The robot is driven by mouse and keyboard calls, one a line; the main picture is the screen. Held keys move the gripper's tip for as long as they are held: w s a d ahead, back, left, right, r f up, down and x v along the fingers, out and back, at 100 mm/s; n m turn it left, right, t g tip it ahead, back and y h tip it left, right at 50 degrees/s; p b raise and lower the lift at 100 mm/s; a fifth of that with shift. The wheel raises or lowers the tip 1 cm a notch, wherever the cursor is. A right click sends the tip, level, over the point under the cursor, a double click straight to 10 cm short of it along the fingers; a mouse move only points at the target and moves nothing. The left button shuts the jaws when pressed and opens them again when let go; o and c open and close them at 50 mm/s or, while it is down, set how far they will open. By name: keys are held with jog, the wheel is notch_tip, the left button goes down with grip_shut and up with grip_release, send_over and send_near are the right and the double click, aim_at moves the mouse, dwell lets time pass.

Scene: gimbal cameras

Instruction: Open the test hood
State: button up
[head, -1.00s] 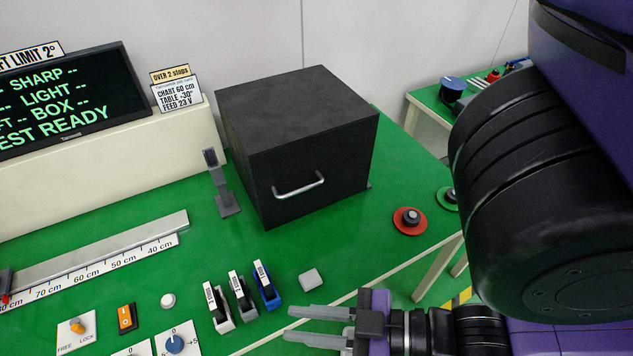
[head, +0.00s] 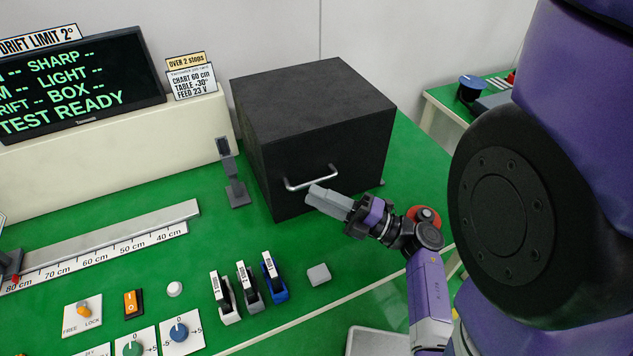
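The test hood (head: 325,150) is a black box at the back of the green bench. It is closed, with its front panel facing me. A silver bar handle (head: 311,183) is on the lower front. My gripper (head: 315,196) is at the handle's lower right, its grey fingertips pointing left toward the hood front. The fingertips overlap the handle's lower edge in the picture; I cannot tell whether they touch it. The fingers lie over one another from this angle, so their gap is hidden.
A grey upright stand (head: 235,180) is close to the hood's left side. Several coloured holders (head: 247,286) and a grey block (head: 319,274) lie in front. A red disc (head: 426,214) is right of the hood, partly behind my wrist. A display (head: 80,80) is at back left.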

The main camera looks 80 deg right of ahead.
aim_at(317, 179)
jog(key=s+d+f+n+g, duration=0.1)
jog(key=s+d+f+g, duration=0.15)
jog(key=s+d, duration=0.3)
jog(key=shift+t, duration=0.35)
jog(key=shift+w+d+r+p, duration=0.1)
jog(key=shift+w+d+p, duration=0.2)
jog(key=shift+w, duration=1)
jog(key=shift+w+d+f+p, duration=0.1)
jog(key=shift+w+d+p, duration=0.2)
jog(key=shift+w, duration=1)
jog(key=shift+w+d+r+p, duration=0.15)
jog(key=shift+w+p, duration=0.25)
jog(key=shift+w, duration=0.9)
grip_shut()
